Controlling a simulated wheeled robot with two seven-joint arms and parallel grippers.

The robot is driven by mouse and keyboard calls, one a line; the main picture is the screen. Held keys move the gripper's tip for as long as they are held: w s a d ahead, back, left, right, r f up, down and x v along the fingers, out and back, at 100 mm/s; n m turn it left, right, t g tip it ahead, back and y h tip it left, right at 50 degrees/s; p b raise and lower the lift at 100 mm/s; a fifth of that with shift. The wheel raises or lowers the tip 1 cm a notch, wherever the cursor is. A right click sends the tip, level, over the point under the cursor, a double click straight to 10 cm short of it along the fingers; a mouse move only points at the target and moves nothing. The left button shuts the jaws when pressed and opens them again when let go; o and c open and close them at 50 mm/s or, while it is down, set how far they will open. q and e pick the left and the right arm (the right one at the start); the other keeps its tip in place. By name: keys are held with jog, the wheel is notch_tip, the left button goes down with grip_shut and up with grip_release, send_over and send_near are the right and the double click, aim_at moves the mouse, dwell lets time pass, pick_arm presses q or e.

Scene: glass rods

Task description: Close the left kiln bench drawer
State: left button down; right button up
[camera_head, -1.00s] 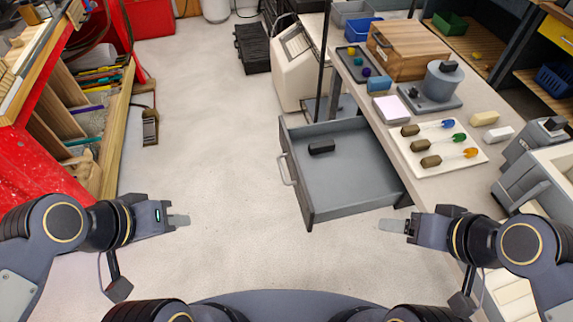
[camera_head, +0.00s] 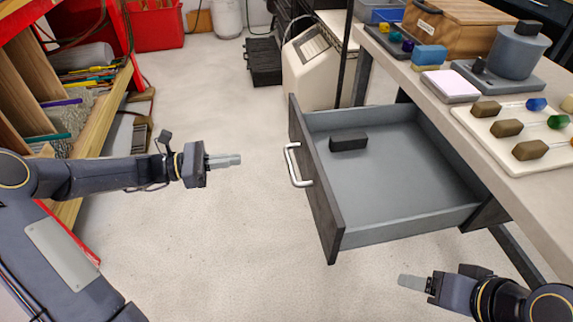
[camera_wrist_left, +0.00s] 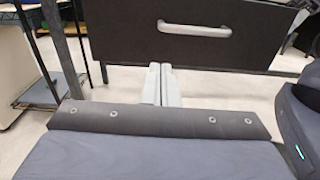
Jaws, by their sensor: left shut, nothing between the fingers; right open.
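The grey kiln bench drawer (camera_head: 395,185) stands pulled out from under the bench, its dark front panel (camera_head: 318,190) facing left. A light bar handle (camera_head: 296,165) is on that front. A black block (camera_head: 348,142) lies inside, near the front. My left gripper (camera_head: 238,160) is shut and empty, to the left of the handle and apart from it, pointing toward the front. In the left wrist view its fingers (camera_wrist_left: 161,84) show below the drawer handle (camera_wrist_left: 194,29). My right gripper (camera_head: 402,281) is open and empty, below and in front of the drawer's near side.
The bench top (camera_head: 440,85) on the right holds a rod tray (camera_head: 515,150), a wooden box (camera_head: 435,35) and a blue block (camera_head: 430,55). A wooden shelf rack (camera_head: 95,130) stands at the left. The floor between rack and drawer is clear.

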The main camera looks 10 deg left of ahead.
aim_at(299, 151)
pick_arm(q)
jog(key=b+x, duration=0.3)
jog(key=x, duration=1.1)
jog(key=shift+w+f+b, duration=0.1)
jog(key=shift+b, duration=0.25)
pick_arm(e)
notch_tip(299, 151, down, 4)
jog(key=shift+f, duration=0.1)
